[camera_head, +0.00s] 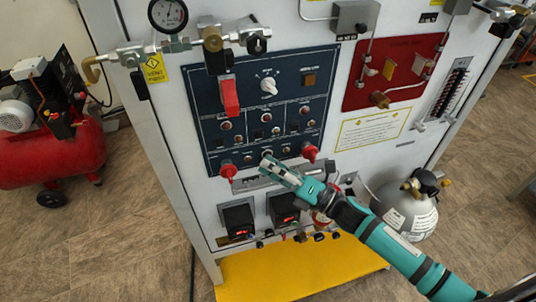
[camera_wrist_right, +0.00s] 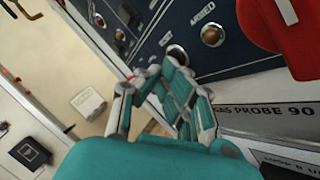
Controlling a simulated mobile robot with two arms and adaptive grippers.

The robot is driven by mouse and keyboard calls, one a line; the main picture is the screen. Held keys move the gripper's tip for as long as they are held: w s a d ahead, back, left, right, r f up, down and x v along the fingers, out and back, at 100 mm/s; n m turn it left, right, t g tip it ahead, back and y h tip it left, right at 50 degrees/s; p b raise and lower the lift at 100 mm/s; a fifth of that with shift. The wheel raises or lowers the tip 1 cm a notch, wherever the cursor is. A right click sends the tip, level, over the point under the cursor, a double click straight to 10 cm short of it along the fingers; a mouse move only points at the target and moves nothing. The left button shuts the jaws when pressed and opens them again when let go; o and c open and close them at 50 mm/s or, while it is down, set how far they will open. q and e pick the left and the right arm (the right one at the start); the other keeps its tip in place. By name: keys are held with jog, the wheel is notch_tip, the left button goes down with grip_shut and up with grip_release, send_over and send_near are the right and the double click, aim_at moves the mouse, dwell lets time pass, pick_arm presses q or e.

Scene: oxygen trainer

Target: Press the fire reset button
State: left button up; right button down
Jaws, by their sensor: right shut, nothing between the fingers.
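The dark blue control panel (camera_head: 255,110) on the white trainer carries a bottom row of small round controls between two red knobs. A round button (camera_wrist_right: 178,52) in that row shows right beside my fingertips in the wrist view; its short label is too small to read surely, so I cannot tell whether it is the fire reset button. My right gripper (camera_head: 268,162) is shut and empty, its fingertips at the panel's lower edge just below this button. It also shows in the wrist view (camera_wrist_right: 165,85). Whether the tips touch the button cannot be told. My left gripper is out of view.
A red knob (camera_head: 310,152) is close to the right of the fingertips, another (camera_head: 228,170) to the left. An amber-brown lamp marked ARMED (camera_wrist_right: 212,36) is beside the button. Small meters (camera_head: 238,218) and a yellow base (camera_head: 300,268) lie below. A gas cylinder (camera_head: 408,212) stands right.

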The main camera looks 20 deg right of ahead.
jog(key=shift+s, duration=0.75)
jog(key=s+p, duration=0.1)
jog(key=s, duration=0.4)
jog(key=shift+d, duration=0.1)
dwell(0.7)
